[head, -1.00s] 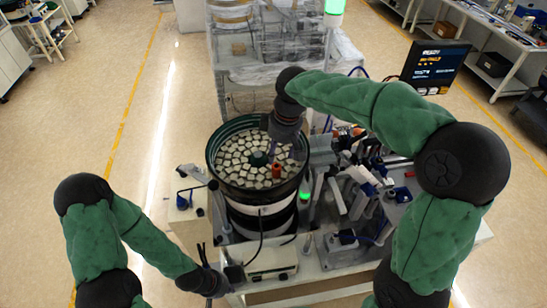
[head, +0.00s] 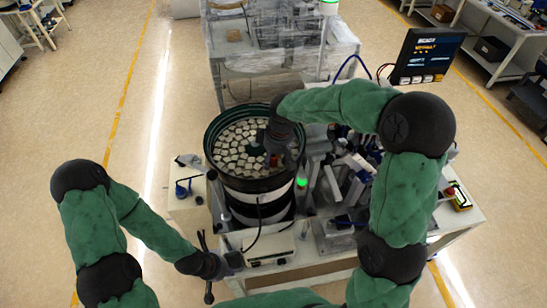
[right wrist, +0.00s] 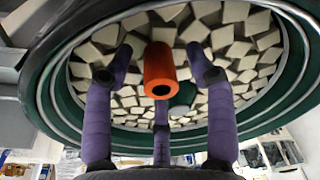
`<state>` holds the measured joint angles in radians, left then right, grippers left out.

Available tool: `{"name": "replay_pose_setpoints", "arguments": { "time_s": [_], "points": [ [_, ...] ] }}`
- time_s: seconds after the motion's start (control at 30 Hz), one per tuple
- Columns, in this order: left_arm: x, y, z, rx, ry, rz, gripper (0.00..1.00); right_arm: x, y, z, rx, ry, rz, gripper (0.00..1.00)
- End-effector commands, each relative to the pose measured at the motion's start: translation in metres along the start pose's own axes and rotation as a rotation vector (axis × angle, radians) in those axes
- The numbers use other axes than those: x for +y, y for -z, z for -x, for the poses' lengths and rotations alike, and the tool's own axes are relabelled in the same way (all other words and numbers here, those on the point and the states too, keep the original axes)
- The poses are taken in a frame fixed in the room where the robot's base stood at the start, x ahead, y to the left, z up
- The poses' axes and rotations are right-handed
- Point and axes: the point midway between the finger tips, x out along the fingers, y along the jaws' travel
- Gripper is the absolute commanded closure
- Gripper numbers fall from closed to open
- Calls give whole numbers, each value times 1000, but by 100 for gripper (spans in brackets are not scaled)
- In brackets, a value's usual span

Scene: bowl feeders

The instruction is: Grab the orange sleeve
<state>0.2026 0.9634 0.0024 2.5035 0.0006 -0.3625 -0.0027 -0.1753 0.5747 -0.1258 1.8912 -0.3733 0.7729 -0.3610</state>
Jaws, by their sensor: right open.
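The orange sleeve (right wrist: 160,72) is a short hollow cylinder above or among the pale blocks in the bowl feeder (right wrist: 60,100). In the right wrist view its open end faces me, between the spread purple fingers of my right gripper (right wrist: 160,75). The fingers are open, with gaps on both sides of the sleeve. In the head view my right gripper (head: 278,150) is over the bowl and mostly hides the sleeve (head: 273,161). My left gripper (head: 215,265) is spread open and empty at the front left of the bench.
The round bowl feeder (head: 211,150) has a dark green rim and holds many pale blocks. Right of it is a green lamp (head: 301,183) and crowded fixtures (head: 350,165). A monitor (head: 428,57) stands at the back right. Open floor lies to the left.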

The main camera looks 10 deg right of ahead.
Motion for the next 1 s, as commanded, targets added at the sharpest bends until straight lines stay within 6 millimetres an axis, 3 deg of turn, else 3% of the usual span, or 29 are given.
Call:
{"name": "replay_pose_setpoints", "arguments": {
  "time_s": [0.27,0.43,1.0],
  "points": [
    [0,0,0,0,0,0,100,0,0,-3,0,0,0,44],
    [0,0,0,0,0,0,100,0,0,-3,1,0,-1,87],
    [-1,0,-3,0,0,0,100,0,2,3,3,-1,-1,89]
  ]
}}
